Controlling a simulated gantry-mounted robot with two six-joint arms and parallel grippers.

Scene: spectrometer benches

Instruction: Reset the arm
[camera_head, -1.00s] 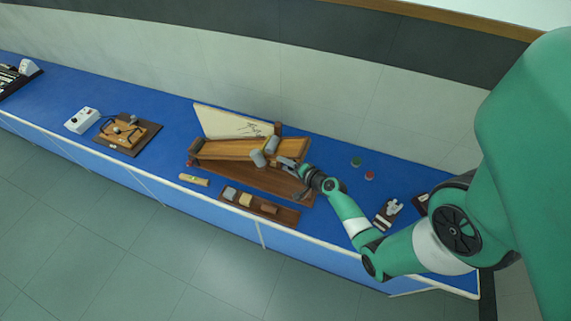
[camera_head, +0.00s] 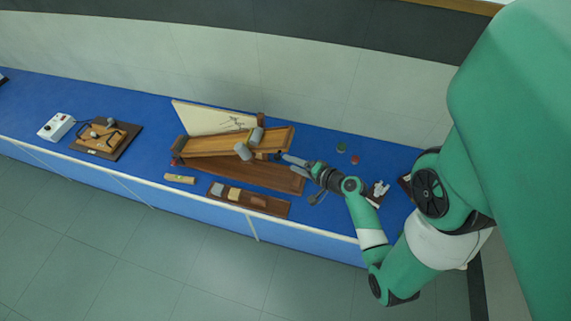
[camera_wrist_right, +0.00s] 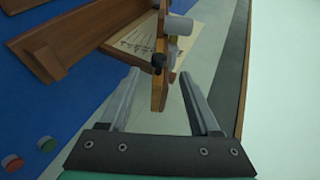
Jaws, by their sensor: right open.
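My right gripper (camera_head: 284,157) is open at the right end of a wooden inclined-plane apparatus, to the right of its ramp (camera_head: 215,143). Two grey cylinders (camera_head: 243,151) sit at the ramp's right part. In the right wrist view, my open fingers (camera_wrist_right: 160,75) point toward a narrow wooden piece (camera_wrist_right: 160,95) with a black knob (camera_wrist_right: 158,62) and a grey cylinder (camera_wrist_right: 178,25). No object is visibly gripped. How far the fingertips are from the wood is hard to tell. My left gripper is not in view.
A tray of blocks (camera_head: 273,206) and a small level (camera_head: 180,179) lie in front of the apparatus. Green (camera_head: 341,147) and red (camera_head: 355,160) round items lie to the right. A white box (camera_head: 57,126) and a wooden device (camera_head: 104,139) stand left on the blue bench (camera_head: 150,110).

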